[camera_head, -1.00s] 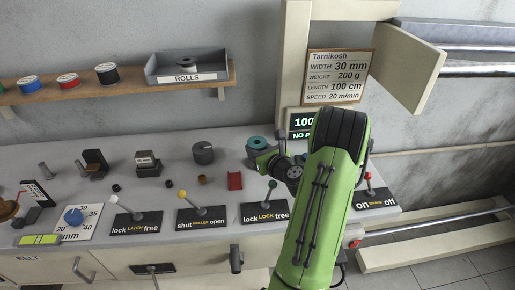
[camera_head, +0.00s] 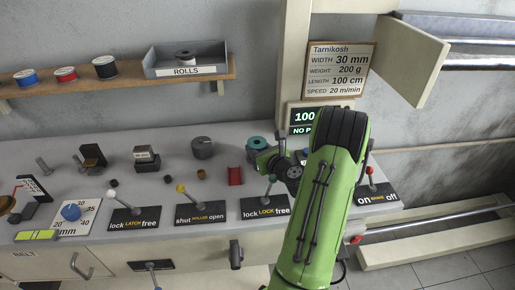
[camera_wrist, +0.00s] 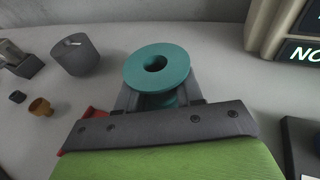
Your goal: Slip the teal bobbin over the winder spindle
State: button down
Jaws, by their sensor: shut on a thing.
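The teal bobbin (camera_head: 257,142) is at the back right of the grey bench. In the wrist view the teal bobbin (camera_wrist: 152,70) sits between my fingers, its round flange and dark centre hole facing the camera. My gripper (camera_head: 266,153) is shut on it; in the wrist view the gripper (camera_wrist: 157,102) holds it below the upper flange. I cannot tell whether the bobbin touches the bench. I cannot make out with certainty which part is the winder spindle. A thin grey peg (camera_head: 43,165) stands at the bench's far left.
A dark grey cylinder (camera_head: 202,148) and a red part (camera_head: 235,176) stand left of my gripper. Lever plates (camera_head: 265,208) line the bench front. A lit display (camera_head: 303,118) is behind my arm. A shelf (camera_head: 120,86) holds several spools and a rolls box (camera_head: 188,71).

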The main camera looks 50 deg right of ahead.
jog(key=shift+f+b, duration=0.3)
jog(key=shift+f, duration=0.2)
jog(key=c, duration=0.6)
grip_release()
jog(key=shift+c, duration=0.2)
notch_tip(320, 180, up, 10)
jog(key=p, duration=0.5)
jog(key=shift+r, duration=0.1)
